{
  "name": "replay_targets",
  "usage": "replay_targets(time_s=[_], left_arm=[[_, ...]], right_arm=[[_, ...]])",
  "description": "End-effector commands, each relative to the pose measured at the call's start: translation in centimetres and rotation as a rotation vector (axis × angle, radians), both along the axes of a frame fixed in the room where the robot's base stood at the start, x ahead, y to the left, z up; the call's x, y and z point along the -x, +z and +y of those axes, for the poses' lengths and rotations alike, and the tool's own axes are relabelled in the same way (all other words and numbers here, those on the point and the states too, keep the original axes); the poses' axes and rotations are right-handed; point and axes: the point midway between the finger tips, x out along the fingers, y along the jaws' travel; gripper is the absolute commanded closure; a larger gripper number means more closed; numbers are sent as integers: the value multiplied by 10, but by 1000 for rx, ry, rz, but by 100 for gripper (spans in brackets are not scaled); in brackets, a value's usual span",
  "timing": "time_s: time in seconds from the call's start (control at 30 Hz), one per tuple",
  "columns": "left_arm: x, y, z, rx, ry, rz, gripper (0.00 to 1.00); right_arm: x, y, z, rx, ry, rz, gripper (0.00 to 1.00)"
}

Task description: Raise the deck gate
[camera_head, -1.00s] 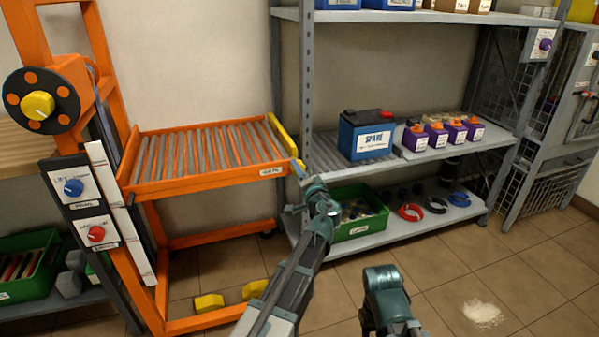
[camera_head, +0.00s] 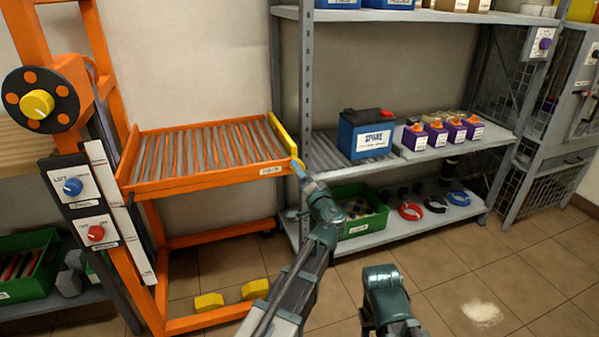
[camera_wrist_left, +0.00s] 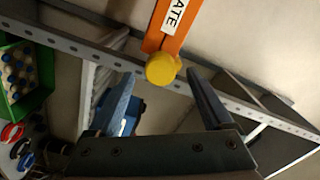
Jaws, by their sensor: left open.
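The deck gate (camera_head: 283,137) is a yellow bar along the right end of the orange roller deck (camera_head: 208,185). It lies low, level with the deck's side rail. In the left wrist view, an orange bar (camera_wrist_left: 178,25) with a label ending in "ATE" carries a round yellow knob (camera_wrist_left: 162,70). My left gripper (camera_head: 298,168) is at the deck's front right corner, by the gate's near end. In the left wrist view its jaws (camera_wrist_left: 160,82) are open, with the knob between the fingertips in the picture; contact cannot be told. My right gripper is not visible.
A grey shelf rack (camera_head: 305,100) stands close right of the deck, with a blue SPARE battery (camera_head: 366,135) and a green bin (camera_head: 360,225). A lift post with a yellow knob (camera_head: 37,104), blue dial (camera_head: 73,186) and red dial (camera_head: 96,233) stands left.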

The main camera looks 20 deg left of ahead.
Motion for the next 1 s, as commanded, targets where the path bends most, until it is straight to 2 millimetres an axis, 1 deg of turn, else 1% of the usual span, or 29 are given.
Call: replay_targets(time_s=[0.03, 0.1, 0.3, 0.4, 0.5, 0.63, 1.0], left_arm=[[14, 0, -8, 0, -4, 0, 16], [27, 0, -16, 0, -4, 0, 16], [61, 0, -40, 1, -4, 0, 16], [74, 0, -48, 1, -3, 0, 16], [83, 0, -55, 1, -3, 0, 16], [90, 0, -60, 1, 0, 0, 16], [91, 0, -61, 2, 0, 1, 16]], right_arm=[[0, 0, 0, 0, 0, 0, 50], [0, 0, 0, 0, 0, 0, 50], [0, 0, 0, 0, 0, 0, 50], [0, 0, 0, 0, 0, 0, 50], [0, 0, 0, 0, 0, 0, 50], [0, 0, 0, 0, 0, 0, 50], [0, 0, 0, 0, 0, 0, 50]])
